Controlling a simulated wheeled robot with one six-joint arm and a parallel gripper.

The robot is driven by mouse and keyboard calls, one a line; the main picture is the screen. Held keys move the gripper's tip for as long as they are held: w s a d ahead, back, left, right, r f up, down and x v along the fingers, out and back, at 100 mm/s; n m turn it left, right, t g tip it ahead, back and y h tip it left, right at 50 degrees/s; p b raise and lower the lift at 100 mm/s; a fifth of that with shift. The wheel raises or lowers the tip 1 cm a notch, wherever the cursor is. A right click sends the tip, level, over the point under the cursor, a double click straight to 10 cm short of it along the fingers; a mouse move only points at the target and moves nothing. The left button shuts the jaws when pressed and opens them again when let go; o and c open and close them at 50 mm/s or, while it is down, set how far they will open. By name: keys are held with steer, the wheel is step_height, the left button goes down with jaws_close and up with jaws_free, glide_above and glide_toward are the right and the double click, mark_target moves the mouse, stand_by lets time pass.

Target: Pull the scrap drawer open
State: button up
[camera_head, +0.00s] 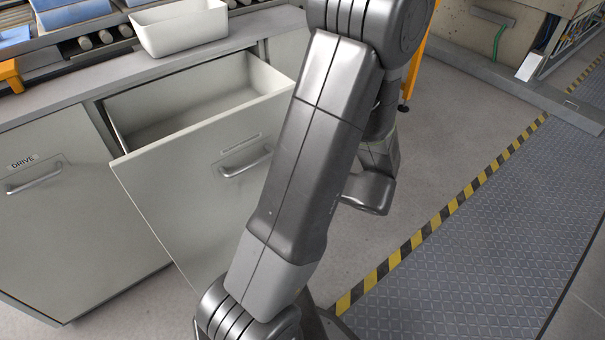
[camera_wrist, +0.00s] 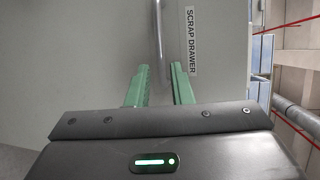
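The scrap drawer (camera_head: 180,185) is pulled out of the grey cabinet in the head view, and its inside looks empty. Its bar handle (camera_head: 246,163) is on the front, partly close behind my arm. In the wrist view the front carries the label "SCRAP DRAWER" (camera_wrist: 191,40), and the handle (camera_wrist: 159,40) runs up the picture. My gripper (camera_wrist: 161,68) has its two green fingers apart, with the handle lined up between them in the picture and gaps on both sides. I cannot tell how deep the handle sits. The fingers are hidden in the head view.
A closed cabinet front marked "DRIVE" (camera_head: 60,190) is at the left. A white bin (camera_head: 180,27) stands on the counter above the drawer. Free floor (camera_head: 440,150) lies to the right, up to a yellow-black striped line (camera_head: 440,220) and metal plating.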

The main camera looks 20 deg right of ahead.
mark_target(254, 162)
steer(key=v, duration=0.4)
steer(key=shift+s+d, duration=0.15)
steer(key=shift+s, duration=0.1)
steer(key=shift+w, duration=0.1)
steer(key=b+x, duration=0.1)
steer(key=x, duration=1.2)
steer(key=shift+w+a, duration=0.25)
steer(key=shift+a, duration=0.05)
